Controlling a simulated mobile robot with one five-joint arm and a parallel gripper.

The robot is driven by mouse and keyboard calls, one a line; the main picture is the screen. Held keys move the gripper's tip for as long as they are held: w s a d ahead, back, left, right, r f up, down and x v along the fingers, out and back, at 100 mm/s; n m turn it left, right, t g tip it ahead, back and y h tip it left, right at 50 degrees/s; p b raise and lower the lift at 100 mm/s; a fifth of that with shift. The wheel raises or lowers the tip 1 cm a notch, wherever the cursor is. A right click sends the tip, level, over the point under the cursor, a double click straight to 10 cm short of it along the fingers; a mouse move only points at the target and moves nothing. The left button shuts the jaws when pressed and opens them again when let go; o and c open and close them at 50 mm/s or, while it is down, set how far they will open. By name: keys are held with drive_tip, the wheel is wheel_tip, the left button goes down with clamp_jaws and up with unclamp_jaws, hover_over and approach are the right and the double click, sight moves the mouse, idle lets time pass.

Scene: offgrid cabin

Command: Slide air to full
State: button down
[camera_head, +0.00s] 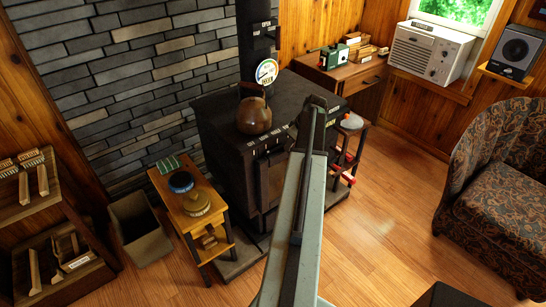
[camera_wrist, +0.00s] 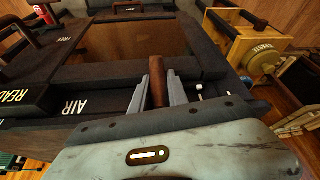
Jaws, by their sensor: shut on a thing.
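The black wood stove (camera_head: 225,135) stands at the centre of the head view, with my raised arm in front of its right part. In the wrist view, the stove front carries a white "AIR" label (camera_wrist: 75,106). To the right of this label is a brown cylindrical air handle (camera_wrist: 157,72). My gripper (camera_wrist: 158,92) is shut on the handle, with one grey finger on each side of it. The handle's lower end and its slot are hidden by the fingers and wrist. In the head view my arm hides the gripper and handle.
A copper kettle (camera_head: 253,115) sits on the stove top. A small wooden side table (camera_head: 213,222) with round tins stands left of the stove. A stand with red-handled tools (camera_head: 345,165) is close on the right. An armchair (camera_head: 495,200) is at far right; open floor lies between.

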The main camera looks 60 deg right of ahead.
drive_tip(key=shift+s+d, duration=0.3)
drive_tip(key=shift+d, duration=0.65)
drive_tip(key=shift+s+d, duration=0.3)
drive_tip(key=shift+d, duration=0.6)
drive_tip(key=shift+s+d, duration=0.3)
drive_tip(key=shift+d, duration=0.65)
drive_tip(key=shift+s+d, duration=0.2)
drive_tip(key=shift+d, duration=0.3)
drive_tip(key=shift+s+d, duration=0.15)
drive_tip(key=shift+d, duration=0.35)
